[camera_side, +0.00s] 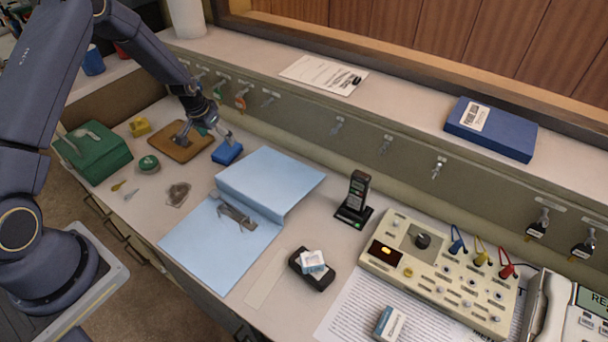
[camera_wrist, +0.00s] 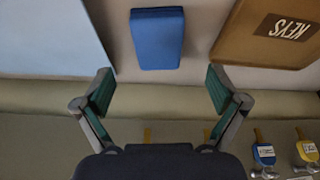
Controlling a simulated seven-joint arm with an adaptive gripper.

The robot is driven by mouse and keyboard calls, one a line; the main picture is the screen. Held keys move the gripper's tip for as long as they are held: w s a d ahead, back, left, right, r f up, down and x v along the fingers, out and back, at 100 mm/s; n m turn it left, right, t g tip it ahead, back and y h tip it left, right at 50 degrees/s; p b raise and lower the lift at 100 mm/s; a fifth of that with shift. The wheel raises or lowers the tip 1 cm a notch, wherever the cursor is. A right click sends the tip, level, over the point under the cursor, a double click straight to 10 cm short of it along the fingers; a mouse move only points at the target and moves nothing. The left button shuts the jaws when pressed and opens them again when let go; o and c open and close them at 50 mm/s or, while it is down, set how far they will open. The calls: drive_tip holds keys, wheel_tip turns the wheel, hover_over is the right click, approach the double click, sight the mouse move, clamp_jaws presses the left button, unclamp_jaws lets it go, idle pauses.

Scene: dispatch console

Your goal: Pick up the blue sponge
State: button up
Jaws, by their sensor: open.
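The blue sponge (camera_side: 227,152) is a small blue block lying on the desk between the brown board and the light blue folder. In the wrist view the sponge (camera_wrist: 157,38) is at the top centre, ahead of the gap between my fingertips. My gripper (camera_side: 206,136) is just behind and left of the sponge in the side view, low over the brown board's edge. Its two green-padded fingers (camera_wrist: 160,90) are spread wide in the wrist view, with nothing between them.
A brown board marked KEYS (camera_wrist: 275,35) and a light blue folder (camera_side: 265,180) flank the sponge. A green box (camera_side: 95,155) and yellow block (camera_side: 139,127) stand to the left. The panel with hanging keys (camera_side: 335,127) rises behind. A console (camera_side: 440,270) is at right.

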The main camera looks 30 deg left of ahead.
sight(226, 149)
drive_tip(key=shift+x, duration=3.25)
drive_tip(key=shift+w+d+f, duration=0.1)
drive_tip(key=shift+f, duration=0.15)
drive_tip(key=c, duration=1.1)
